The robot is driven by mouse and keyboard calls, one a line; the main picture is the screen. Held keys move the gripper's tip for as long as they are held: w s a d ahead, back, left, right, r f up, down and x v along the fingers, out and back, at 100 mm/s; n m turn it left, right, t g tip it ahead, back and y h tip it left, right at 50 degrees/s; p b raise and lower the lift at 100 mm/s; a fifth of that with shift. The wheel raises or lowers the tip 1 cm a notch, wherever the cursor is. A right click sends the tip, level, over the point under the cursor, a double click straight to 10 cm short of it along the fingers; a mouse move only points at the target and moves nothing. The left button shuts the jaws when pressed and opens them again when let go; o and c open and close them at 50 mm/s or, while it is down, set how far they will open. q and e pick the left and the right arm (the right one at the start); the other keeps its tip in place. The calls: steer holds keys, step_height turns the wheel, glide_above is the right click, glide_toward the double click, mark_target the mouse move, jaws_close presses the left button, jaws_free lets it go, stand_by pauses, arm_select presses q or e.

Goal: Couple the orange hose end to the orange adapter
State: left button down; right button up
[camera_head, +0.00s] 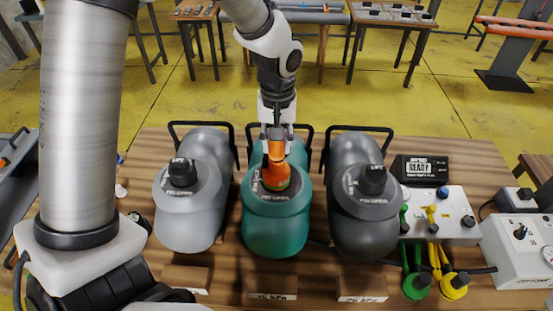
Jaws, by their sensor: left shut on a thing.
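An orange fitting (277,178) sits upright at the top of the teal rounded container (276,238), over the spot where its neighbours have black caps. My left gripper (277,148) points down from above and is shut on the narrow upper part of the orange fitting. I cannot tell whether this is the adapter, the hose end or both together. No orange hose is clearly visible. The jaws hide part of the fitting. My right gripper is not in view.
A light grey container (188,218) and a dark grey one (364,222) flank the teal one closely. A white panel (455,205) with green and yellow fittings stands right, near a black READY display (419,168). A green piece (416,287) and a yellow piece (453,287) are in front.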

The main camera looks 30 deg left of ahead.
arm_select(q)
steer(key=shift+f, duration=0.15)
steer(key=c, duration=0.7)
jaws_free()
step_height(320, 180, up, 12)
steer(key=shift+f, duration=0.2)
steer(key=shift+r, duration=0.2)
